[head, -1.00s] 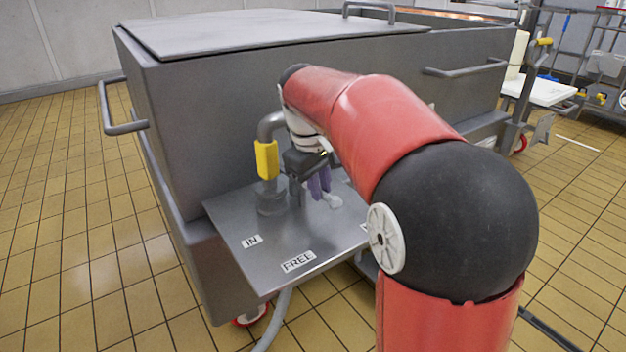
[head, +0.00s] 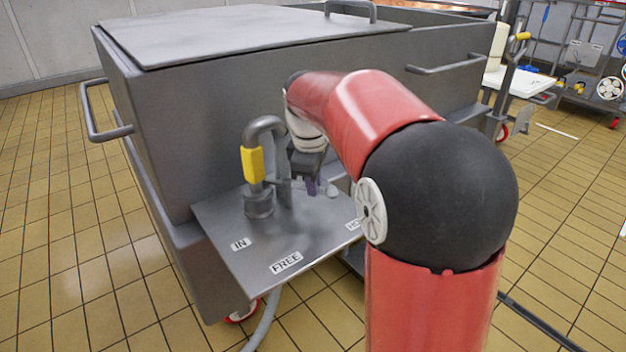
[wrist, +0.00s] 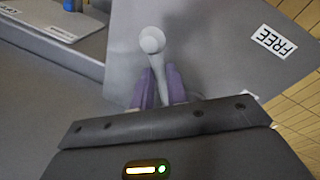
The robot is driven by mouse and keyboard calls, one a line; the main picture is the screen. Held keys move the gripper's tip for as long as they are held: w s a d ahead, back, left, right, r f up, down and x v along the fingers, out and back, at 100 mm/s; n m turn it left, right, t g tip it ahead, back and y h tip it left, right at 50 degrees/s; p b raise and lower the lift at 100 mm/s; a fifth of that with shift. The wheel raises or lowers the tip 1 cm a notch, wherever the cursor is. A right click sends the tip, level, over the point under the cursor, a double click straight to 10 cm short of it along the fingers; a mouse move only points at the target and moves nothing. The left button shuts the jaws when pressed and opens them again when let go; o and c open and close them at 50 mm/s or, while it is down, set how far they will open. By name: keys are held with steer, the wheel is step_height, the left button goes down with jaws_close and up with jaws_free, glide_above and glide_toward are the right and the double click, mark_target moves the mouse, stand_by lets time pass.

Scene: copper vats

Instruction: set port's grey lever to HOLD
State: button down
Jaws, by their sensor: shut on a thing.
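My gripper (head: 313,187) is low over the right part of this plate. In the wrist view my gripper (wrist: 158,88) has its purple fingers shut around the stem of the grey lever (wrist: 152,41), whose round knob sticks out past them. The knob also shows just right of the fingers in the head view. The lever's pivot is hidden. The FREE label (wrist: 273,41) lies right of the lever in the wrist view.
A bent grey pipe with a yellow grip (head: 253,165) stands on the plate, left of my gripper. The vat (head: 185,130) rises close behind. A hose (head: 262,325) hangs below the plate. Tiled floor is open at the left.

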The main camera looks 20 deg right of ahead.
steer(key=shift+w, duration=0.1)
steer(key=c, duration=1.4)
jaws_free()
steer(key=shift+r, duration=0.1)
steer(key=r, duration=0.2)
steer(key=s+r, duration=0.1)
steer(key=r, duration=0.2)
steer(key=a+r+p, duration=0.1)
steer(key=r, duration=0.1)
steer(key=shift+s+r, duration=0.15)
steer(key=shift+r, duration=0.1)
